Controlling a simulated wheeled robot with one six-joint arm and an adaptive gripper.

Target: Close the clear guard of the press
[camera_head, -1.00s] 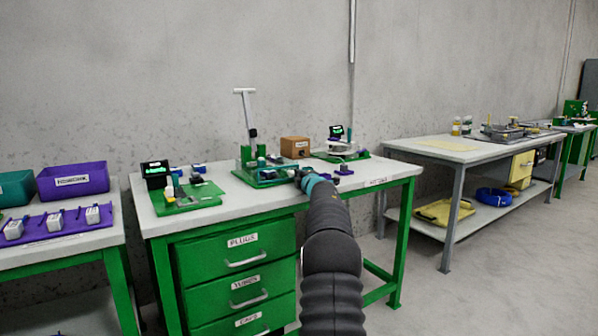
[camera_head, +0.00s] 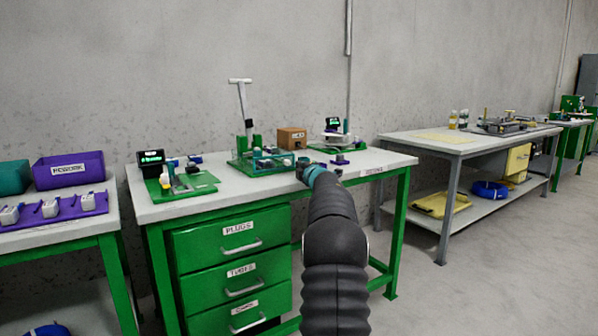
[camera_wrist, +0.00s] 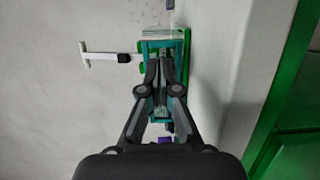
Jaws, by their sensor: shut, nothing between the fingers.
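The press (camera_head: 246,140) stands on a green base at the back of the grey-topped bench, with a pale T-shaped lever rising from it. Its clear guard (camera_head: 274,158), edged in teal, is on the near right side of the press. Whether the guard is fully open or partly lowered is too small to tell. My gripper (camera_head: 304,168) is shut and empty, just right of the guard. In the wrist view, my gripper (camera_wrist: 160,62) lies over the teal-edged guard (camera_wrist: 164,37) and hides part of it. I cannot tell whether they touch.
A green board (camera_head: 184,186) with small parts and a display is left of the press. A brown box (camera_head: 292,138) and another small station (camera_head: 334,136) are behind and right of my gripper. A purple part (camera_head: 340,160) lies close by. Green drawers are below.

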